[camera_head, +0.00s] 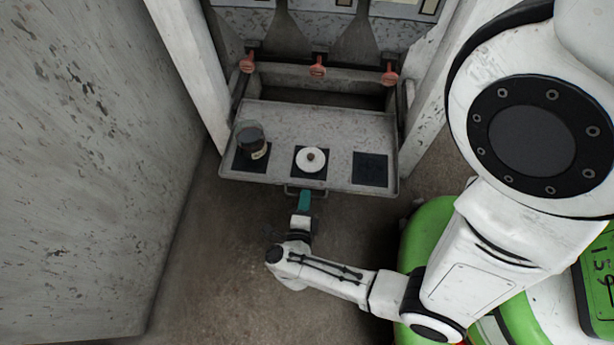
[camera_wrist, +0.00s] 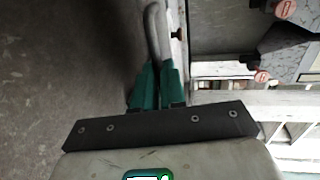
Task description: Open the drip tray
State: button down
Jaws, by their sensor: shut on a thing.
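The drip tray (camera_head: 331,122) is a shallow grey metal tray, pulled out from the cabinet below three red taps. A handle (camera_head: 292,190) sits at the middle of its front edge. My gripper (camera_head: 304,203) has teal fingers and is shut on this handle. In the wrist view the gripper (camera_wrist: 158,82) is closed around the curved grey handle (camera_wrist: 153,35). The tray bears three dark square pads, a dark jar (camera_head: 251,139) on the left pad and a white round piece with a brown knob (camera_head: 310,159) on the middle one. The right pad (camera_head: 370,169) is bare.
A scuffed grey wall panel (camera_head: 90,160) stands on the left. White posts flank the tray, such as the left post (camera_head: 188,65). The red taps (camera_head: 317,68) hang above its back edge. Bare floor (camera_head: 215,270) lies in front of the tray.

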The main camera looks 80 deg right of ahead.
jog(key=shift+v, duration=0.95)
jog(key=shift+f, duration=0.2)
jog(key=c, duration=1.2)
grip_release()
jog(key=shift+d, duration=0.1)
jog(key=v, duration=1)
jog(key=shift+a+p, duration=0.45)
jog(key=shift+s+r, duration=0.1)
